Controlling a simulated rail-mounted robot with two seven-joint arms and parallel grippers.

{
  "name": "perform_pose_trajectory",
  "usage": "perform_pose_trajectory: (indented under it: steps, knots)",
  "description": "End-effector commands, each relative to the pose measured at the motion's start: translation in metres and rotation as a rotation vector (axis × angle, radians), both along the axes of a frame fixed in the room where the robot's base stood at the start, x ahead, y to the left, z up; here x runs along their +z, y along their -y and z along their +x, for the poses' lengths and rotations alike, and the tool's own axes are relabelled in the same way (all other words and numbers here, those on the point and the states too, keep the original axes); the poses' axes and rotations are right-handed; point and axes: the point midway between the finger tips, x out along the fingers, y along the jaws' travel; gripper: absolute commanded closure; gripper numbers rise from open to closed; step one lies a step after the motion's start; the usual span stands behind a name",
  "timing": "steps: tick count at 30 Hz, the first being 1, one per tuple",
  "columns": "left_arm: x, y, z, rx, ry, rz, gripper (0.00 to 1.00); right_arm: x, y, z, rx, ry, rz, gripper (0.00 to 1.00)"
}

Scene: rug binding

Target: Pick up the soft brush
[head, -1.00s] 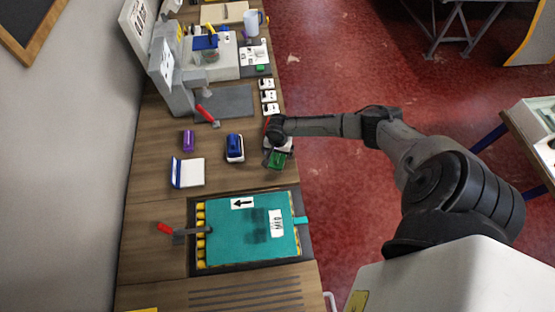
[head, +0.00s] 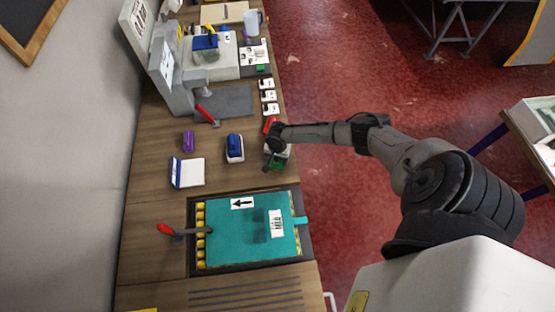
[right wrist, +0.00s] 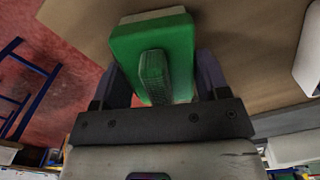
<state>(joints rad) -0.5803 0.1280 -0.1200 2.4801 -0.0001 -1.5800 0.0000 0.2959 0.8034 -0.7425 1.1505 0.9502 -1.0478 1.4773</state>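A green block-shaped item (head: 275,165) with a white part sits at the right edge of the bench, partly hidden by my right gripper (head: 275,150). In the right wrist view the green item (right wrist: 125,48) has a grey textured ridge (right wrist: 154,75) on top. The fingers of my right gripper (right wrist: 160,85) stand apart on either side of it, with no clear contact. A blue item (head: 235,144) rests in a white holder left of the gripper. No readable label shows which one is the soft brush. My left gripper is not in view.
A teal mat (head: 240,225) lies in front in a dark frame with a red-handled lever (head: 166,229). A purple item (head: 188,140) and a white-and-blue box (head: 188,173) stand at left. Several white blocks (head: 269,97) line the bench edge behind the gripper.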

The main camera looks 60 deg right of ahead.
Motion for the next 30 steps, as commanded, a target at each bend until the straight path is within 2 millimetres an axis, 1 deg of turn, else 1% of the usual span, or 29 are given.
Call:
perform_pose_trajectory:
  steps: [1,6,9,10,11,16,20,23,25,28,30]
  knots:
    - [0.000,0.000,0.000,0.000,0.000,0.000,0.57,0.000,0.000,0.000,0.000,0.000,0.000,0.37]
    - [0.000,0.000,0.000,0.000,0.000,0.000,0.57,0.000,0.000,0.000,0.000,0.000,0.000,0.53]
    - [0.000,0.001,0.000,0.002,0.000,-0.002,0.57,0.000,0.000,0.000,0.000,0.000,0.000,0.62]
    - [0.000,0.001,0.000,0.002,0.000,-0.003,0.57,0.000,0.000,0.000,0.000,0.000,0.000,0.62]
    - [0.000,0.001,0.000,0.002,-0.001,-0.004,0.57,0.000,0.000,0.000,0.000,0.000,0.000,0.66]
    - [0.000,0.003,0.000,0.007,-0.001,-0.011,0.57,0.001,0.000,0.000,0.000,0.000,0.000,0.66]
    - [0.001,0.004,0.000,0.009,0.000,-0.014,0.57,0.005,0.001,0.000,-0.001,0.001,-0.001,0.66]
    - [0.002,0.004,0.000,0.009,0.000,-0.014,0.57,0.014,0.001,0.000,0.001,0.001,-0.001,0.66]
    - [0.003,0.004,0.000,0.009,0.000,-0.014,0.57,0.024,0.001,0.000,0.002,0.002,-0.001,0.66]
    - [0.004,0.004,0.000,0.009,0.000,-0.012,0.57,0.046,0.001,-0.001,0.003,0.003,-0.002,0.66]
    - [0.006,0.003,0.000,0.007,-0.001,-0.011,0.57,0.052,0.005,-0.020,0.003,-0.004,-0.004,0.66]
